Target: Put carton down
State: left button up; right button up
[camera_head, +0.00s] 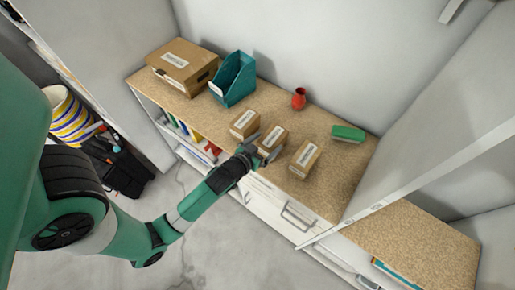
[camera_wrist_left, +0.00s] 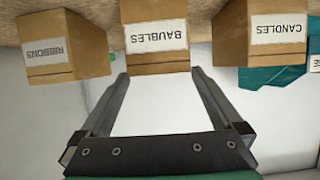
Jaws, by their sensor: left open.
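The middle small cardboard carton (camera_head: 272,139) stands on the speckled shelf top (camera_head: 335,185). In the left wrist view, which is upside down, this carton (camera_wrist_left: 155,38) carries a label reading BAUBLES. My left gripper (camera_head: 255,151) is open at the front of it. In the wrist view its two fingertips are near the left and right lower edges of the carton, with an empty gap between the fingers. I cannot tell whether they touch it. My right gripper is not in view.
The CANDLES carton (camera_head: 243,123) and RIBBONS carton (camera_head: 304,158) stand close on either side. Behind are a teal file holder (camera_head: 234,78), a large box (camera_head: 182,66), a red vase (camera_head: 299,98) and a green item (camera_head: 348,133). A panel (camera_head: 415,168) bounds the right.

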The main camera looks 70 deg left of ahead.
pick_arm(q)
jog(key=v, duration=0.7)
jog(key=shift+w, duration=0.1)
